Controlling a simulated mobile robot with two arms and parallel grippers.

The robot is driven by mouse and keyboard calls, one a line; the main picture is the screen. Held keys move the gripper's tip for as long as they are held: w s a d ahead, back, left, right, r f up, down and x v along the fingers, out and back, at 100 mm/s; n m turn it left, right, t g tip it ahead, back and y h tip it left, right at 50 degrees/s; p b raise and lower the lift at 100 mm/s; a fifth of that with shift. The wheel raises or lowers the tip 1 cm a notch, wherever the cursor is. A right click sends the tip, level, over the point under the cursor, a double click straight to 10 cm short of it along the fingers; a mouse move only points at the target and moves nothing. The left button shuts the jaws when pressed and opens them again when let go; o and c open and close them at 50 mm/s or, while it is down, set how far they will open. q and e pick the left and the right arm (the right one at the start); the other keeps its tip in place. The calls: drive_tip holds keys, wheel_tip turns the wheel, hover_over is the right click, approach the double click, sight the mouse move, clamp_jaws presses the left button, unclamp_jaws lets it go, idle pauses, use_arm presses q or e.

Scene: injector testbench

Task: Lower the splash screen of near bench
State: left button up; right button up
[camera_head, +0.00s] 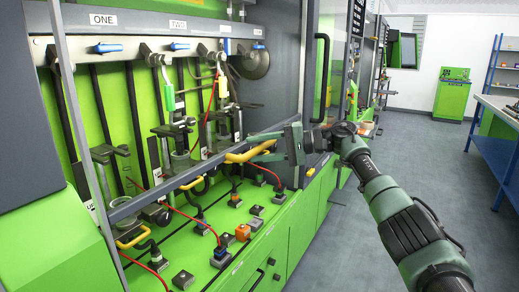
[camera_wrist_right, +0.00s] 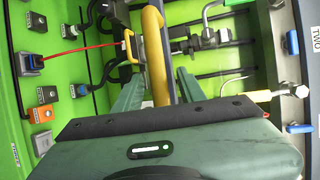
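The near bench's splash screen is a clear panel with a grey metal frame (camera_head: 150,198). Its lower bar runs slantwise across the front of the green bench, above the bench top. Yellow handles sit on this bar. The far yellow handle (camera_head: 240,156) is beside my right gripper (camera_head: 268,147). In the right wrist view the yellow handle (camera_wrist_right: 157,55) passes between the two fingers (camera_wrist_right: 158,92), with gaps seen beside it, so the gripper looks open around it. The near yellow handle (camera_head: 133,238) is free. My left gripper is not in view.
Behind the screen are clamps, hoses and red cables. Small connector blocks and an orange block (camera_head: 243,232) stand on the bench top. A dark vertical handle (camera_head: 320,78) is on the grey cabinet. The grey floor (camera_head: 345,245) at right is clear up to a blue-legged table (camera_head: 495,150).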

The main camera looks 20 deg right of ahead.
drive_tip(key=shift+s+d, duration=0.15)
drive_tip(key=shift+d, duration=0.4)
drive_tip(key=v, duration=0.6)
drive_tip(key=shift+s+d+r+b, duration=0.25)
drive_tip(key=shift+b, duration=0.05)
